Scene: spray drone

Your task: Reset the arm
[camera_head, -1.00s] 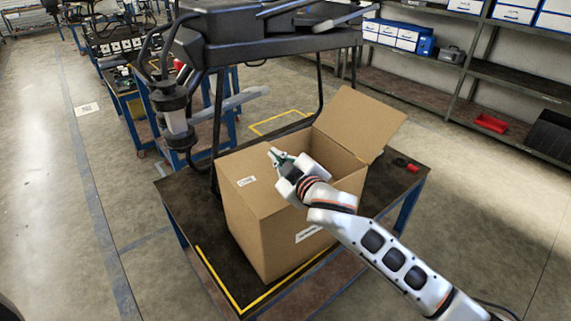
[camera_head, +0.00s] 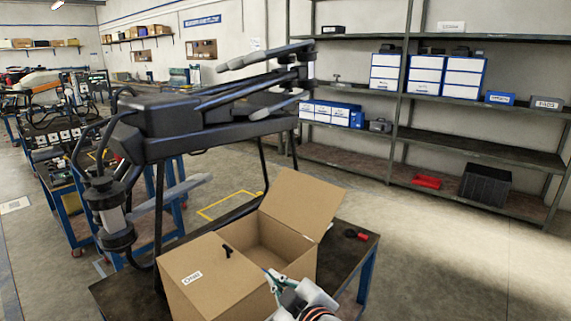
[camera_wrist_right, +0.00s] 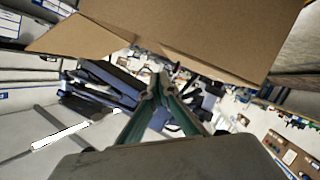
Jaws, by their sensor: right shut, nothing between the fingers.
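My right gripper (camera_head: 276,282) is at the bottom of the head view, in front of the near right side of an open cardboard box (camera_head: 212,290). Its fingers are shut with nothing between them; they also show in the right wrist view (camera_wrist_right: 158,85). Cardboard (camera_wrist_right: 200,30) fills the top of the wrist view. Only the end of my right arm shows in the head view. A black spray drone (camera_head: 190,115) with folded arms stands behind the box on thin legs. My left gripper is not in view.
The box stands on a dark worktable (camera_head: 350,262) with blue legs, one flap raised. A small red and black object (camera_head: 356,234) lies on the table right of the box. Shelves (camera_head: 480,150) with blue and white boxes line the back wall. The floor at right is clear.

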